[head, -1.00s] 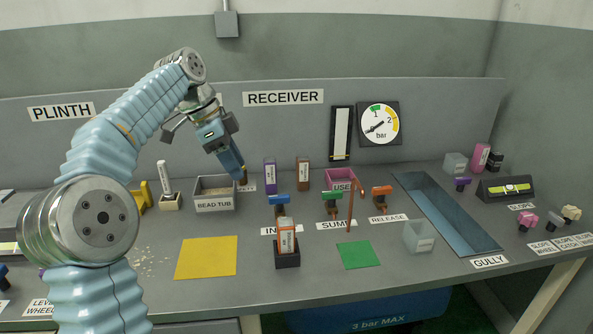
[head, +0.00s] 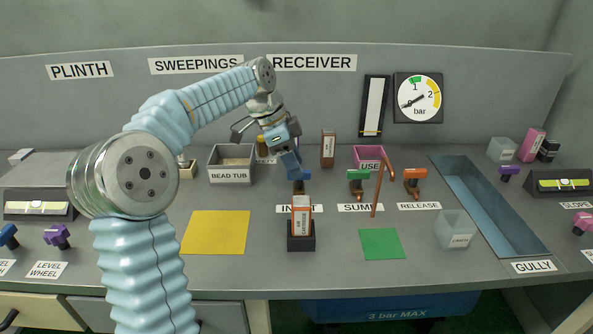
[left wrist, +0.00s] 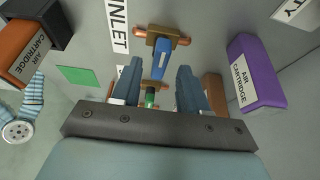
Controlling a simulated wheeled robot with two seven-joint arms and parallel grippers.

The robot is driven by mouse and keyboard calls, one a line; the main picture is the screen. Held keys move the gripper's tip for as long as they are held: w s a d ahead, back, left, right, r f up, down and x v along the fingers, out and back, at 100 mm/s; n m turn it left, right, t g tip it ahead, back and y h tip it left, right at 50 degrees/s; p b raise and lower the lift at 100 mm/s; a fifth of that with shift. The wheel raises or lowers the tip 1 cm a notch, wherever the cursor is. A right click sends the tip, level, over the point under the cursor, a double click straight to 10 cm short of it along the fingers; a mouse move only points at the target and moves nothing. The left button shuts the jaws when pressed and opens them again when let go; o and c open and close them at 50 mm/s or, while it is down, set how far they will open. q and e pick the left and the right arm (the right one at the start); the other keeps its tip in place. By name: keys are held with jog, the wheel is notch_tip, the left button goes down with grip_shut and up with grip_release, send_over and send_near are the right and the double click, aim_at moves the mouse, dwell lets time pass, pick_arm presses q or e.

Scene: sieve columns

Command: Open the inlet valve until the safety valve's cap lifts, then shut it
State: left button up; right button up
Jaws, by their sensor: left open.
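The blue inlet valve handle (head: 300,187) stands behind the INLET label. My left gripper (head: 295,173) is just above it, pointing down and covering part of it. In the left wrist view the blue handle (left wrist: 161,58) on its brass-brown pipe lies between and ahead of my two open fingers (left wrist: 157,82), with no clear contact. The pressure gauge (head: 418,98) on the back wall has its needle at the low end, near 0. I cannot make out the safety valve's cap with certainty. My right gripper is not in view.
An orange air cartridge (head: 302,216) stands in a black holder in front of the inlet. A purple cartridge (left wrist: 255,72) is close beside my fingers. Green (head: 358,176) and orange (head: 414,176) valves stand to the right, with a leaning red-brown rod (head: 379,189) between them.

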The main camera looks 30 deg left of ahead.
pick_arm(q)
jog(key=shift+x, duration=0.8)
grip_shut()
